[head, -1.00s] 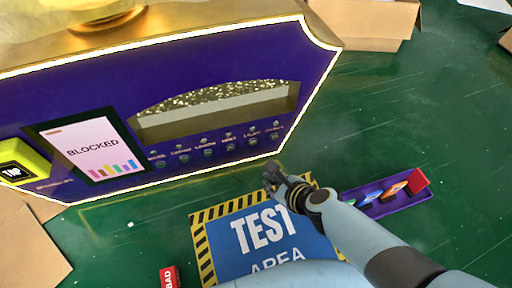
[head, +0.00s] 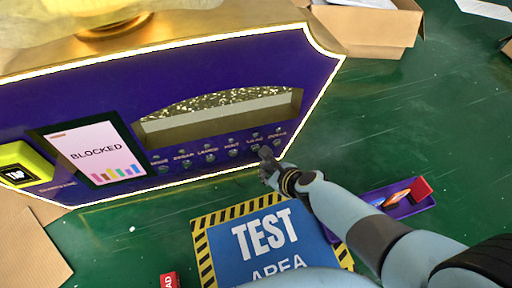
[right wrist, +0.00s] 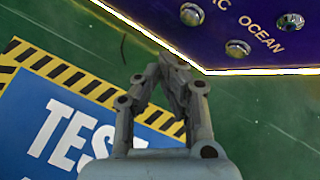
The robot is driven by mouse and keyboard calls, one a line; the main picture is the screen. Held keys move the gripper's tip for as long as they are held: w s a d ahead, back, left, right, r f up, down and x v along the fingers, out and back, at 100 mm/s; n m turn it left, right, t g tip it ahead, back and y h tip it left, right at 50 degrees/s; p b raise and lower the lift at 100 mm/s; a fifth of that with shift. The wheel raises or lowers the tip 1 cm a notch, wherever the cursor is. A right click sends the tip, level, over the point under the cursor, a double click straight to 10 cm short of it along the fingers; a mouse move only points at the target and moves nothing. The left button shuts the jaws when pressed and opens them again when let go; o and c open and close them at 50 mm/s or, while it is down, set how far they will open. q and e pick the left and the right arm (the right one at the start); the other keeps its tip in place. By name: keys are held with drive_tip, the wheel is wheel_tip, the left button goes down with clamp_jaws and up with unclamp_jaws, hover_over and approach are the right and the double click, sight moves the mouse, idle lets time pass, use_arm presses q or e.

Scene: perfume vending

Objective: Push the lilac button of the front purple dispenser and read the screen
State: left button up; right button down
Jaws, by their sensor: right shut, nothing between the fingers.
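The purple dispenser (head: 90,125) has a gold top and lit white edges. Its screen (head: 98,150) reads "BLOCKED" above coloured bars. Small metal buttons with scent labels run along its lower front; the lilac button (head: 255,147) is second from the right. My right gripper (head: 266,156) is shut and empty, its tips just below and in front of that button. In the right wrist view, a partly cut-off label ends in "C" beside the lilac button (right wrist: 192,14), with "OCEAN" to its right. The closed fingertips (right wrist: 174,62) appear apart from the button. My left gripper is out of view.
A blue "TEST AREA" mat (head: 265,235) with striped edges lies before the dispenser. A purple tray (head: 408,209) with coloured items is partly behind my right arm. A yellow tap reader (head: 25,160) is at left. Cardboard boxes (head: 370,30) stand behind on the green floor.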

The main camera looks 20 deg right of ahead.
sight(256, 148)
drive_tip(key=shift+w, duration=1.65)
drive_tip(key=shift+w, duration=0.4)
drive_tip(key=shift+w, duration=0.45)
idle(0.9)
drive_tip(key=shift+s, duration=0.85)
drive_tip(key=shift+s, duration=0.1)
